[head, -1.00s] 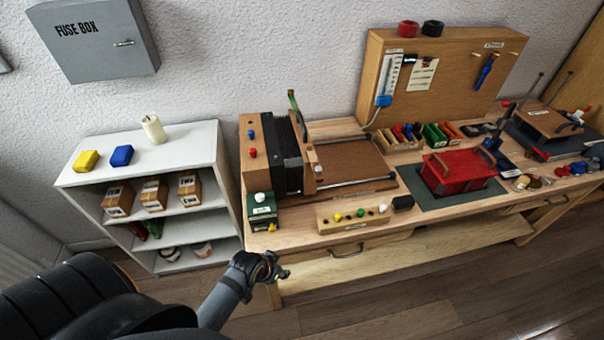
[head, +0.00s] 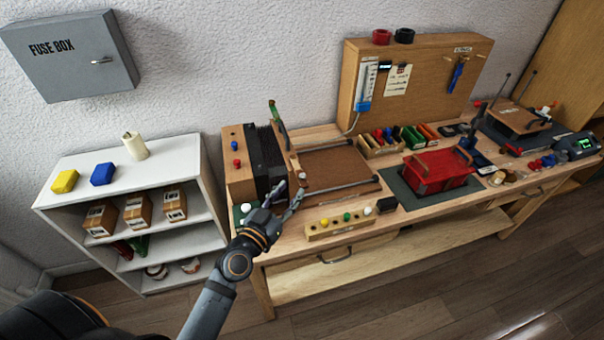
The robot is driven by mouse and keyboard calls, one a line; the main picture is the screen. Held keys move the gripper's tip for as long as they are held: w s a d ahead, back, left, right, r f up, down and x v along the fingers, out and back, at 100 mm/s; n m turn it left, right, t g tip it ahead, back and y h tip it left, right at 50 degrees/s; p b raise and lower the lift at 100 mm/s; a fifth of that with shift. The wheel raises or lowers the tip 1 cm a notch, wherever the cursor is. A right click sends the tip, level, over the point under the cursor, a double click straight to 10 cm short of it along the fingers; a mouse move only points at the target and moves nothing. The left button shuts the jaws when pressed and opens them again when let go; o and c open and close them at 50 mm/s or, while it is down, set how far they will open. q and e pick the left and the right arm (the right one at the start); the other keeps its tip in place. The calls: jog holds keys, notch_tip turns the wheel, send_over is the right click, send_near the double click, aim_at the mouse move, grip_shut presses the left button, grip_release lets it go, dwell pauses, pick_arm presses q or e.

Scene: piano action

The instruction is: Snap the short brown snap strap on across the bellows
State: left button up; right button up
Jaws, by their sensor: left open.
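The black pleated bellows (head: 267,157) stands at the left end of the workbench, beside a wooden end block (head: 237,168) with a blue and a red knob. My left gripper (head: 290,193) is open, with its fingers in front of the lower front right part of the bellows and hiding some of it. I cannot tell whether it touches anything. A green upright piece (head: 276,117) rises at the back of the bellows. I cannot make out the short brown snap strap for certain. My right gripper is not in view.
A brown panel with metal rods (head: 338,172) lies right of the bellows. A wooden block with colored knobs (head: 340,226) sits at the bench's front edge. A red box (head: 437,172) stands farther right. A white shelf (head: 180,150) stands left of the bench.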

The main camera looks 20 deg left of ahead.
aim_at(301, 177)
pick_arm(q)
jog(key=w, duration=0.2)
jog(key=w+d+p, duration=0.1)
jog(key=w, duration=0.4)
jog(key=shift+w+d+p, duration=0.3)
jog(key=shift+w+p, duration=0.05)
jog(key=shift+w, duration=0.05)
jog(key=shift+c, duration=0.2)
grip_shut()
